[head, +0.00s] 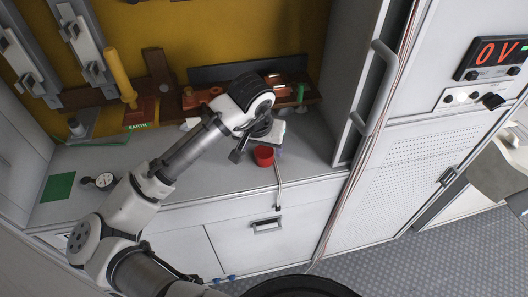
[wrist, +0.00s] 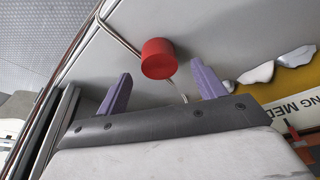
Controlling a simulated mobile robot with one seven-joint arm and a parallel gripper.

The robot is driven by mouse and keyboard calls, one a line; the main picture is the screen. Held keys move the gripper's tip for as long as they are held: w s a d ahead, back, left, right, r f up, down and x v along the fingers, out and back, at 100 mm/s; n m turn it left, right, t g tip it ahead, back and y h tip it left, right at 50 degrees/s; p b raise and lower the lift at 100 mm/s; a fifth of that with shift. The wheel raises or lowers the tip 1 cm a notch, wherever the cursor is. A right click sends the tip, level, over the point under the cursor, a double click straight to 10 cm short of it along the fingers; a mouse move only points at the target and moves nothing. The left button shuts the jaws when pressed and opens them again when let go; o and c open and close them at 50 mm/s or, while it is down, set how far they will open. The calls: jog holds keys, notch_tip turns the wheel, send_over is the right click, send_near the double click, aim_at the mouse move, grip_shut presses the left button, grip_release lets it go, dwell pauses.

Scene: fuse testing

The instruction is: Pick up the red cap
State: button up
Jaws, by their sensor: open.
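The red cap (head: 264,156) is a short cylinder near the front edge of the grey worktop, by a thin pale cable. It also shows in the wrist view (wrist: 158,58), beyond and between the fingertips. My gripper (head: 248,150) is just to the left of the cap and above the worktop in the head view, partly hidden by my wrist. In the wrist view my gripper (wrist: 161,70) has its two purple fingers spread wide with nothing held. The cap looks clear of both fingers; the exact distance is hard to tell.
A wooden rack (head: 160,85) with a yellow-handled tool (head: 120,75) stands along the yellow back wall. A green square (head: 58,186) and a small gauge (head: 104,181) lie at left. A tall cabinet with a grey handle (head: 372,90) bounds the right. The middle worktop is mostly clear.

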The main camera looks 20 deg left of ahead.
aim_at(264, 152)
jog(key=shift+p+x, duration=0.45)
jog(key=shift+x, duration=1.5)
jog(key=shift+w, duration=0.15)
jog(key=shift+c, duration=0.4)
jog(key=c, duration=0.9)
